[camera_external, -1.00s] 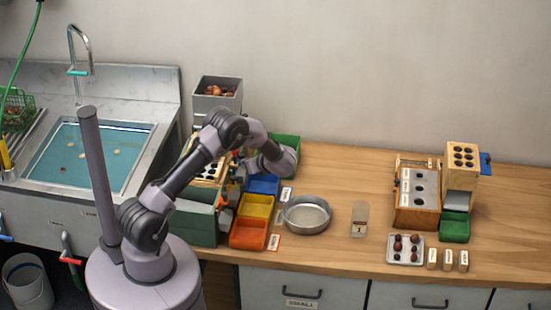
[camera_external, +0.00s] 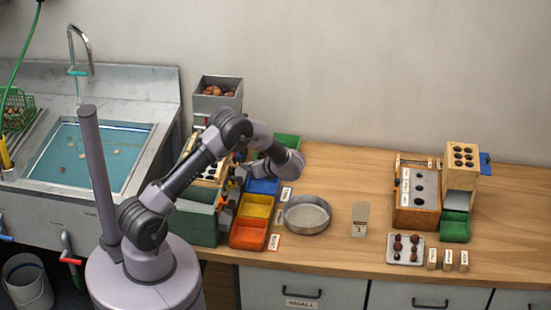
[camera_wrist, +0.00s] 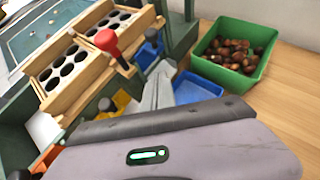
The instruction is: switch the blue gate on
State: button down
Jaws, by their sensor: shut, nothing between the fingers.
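My gripper (camera_wrist: 160,88) is shut and empty; its grey fingers point toward the sorting machine in the wrist view. A small blue handle (camera_wrist: 151,40), which looks like the blue gate's, stands just beyond the fingertips at the machine's right end. I cannot tell whether they touch. A red-knobbed lever (camera_wrist: 108,42) stands to its left on the wooden sorter (camera_wrist: 72,78) with round holes. The blue tray (camera_wrist: 196,90) lies right of the fingers and looks empty; it also shows in the external view (camera_external: 263,186). In the external view, my arm hides the fingers and the blue handle.
A green bin (camera_wrist: 261,72) of chestnuts stands beyond the blue tray. Yellow (camera_external: 256,206) and orange (camera_external: 248,235) trays sit in front of the blue one. A round metal pan (camera_external: 307,228) is to their right. A wooden rack (camera_external: 416,215) stands farther right.

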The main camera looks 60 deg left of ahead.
jog(key=p+v, duration=0.3)
jog(key=v, duration=0.6)
jog(key=shift+r, duration=0.45)
jog(key=shift+d, duration=0.1)
jog(key=shift+r, duration=0.1)
jog(key=s+d+r+n+t+h, duration=0.1)
jog(key=s+d+r+n+h, duration=0.15)
jog(key=s+r, duration=0.45)
jog(key=s+d+r+n+h, duration=0.2)
jog(key=s+r+n, duration=0.2)
jog(key=r, duration=0.5)
jog(key=s+d+r+n+t+h, duration=0.2)
jog(key=s+d+n, duration=0.1)
jog(key=s, duration=0.6)
jog(key=s+d+r+n+t+h, duration=0.2)
jog(key=s+d, duration=0.4)
jog(key=s, duration=0.3)
jog(key=shift+s+d+r+n+t+h+b, duration=0.2)
jog(key=shift+r+n+t+h+b, duration=0.25)
jog(key=shift+n, duration=0.6)
jog(key=shift+r, duration=0.1)
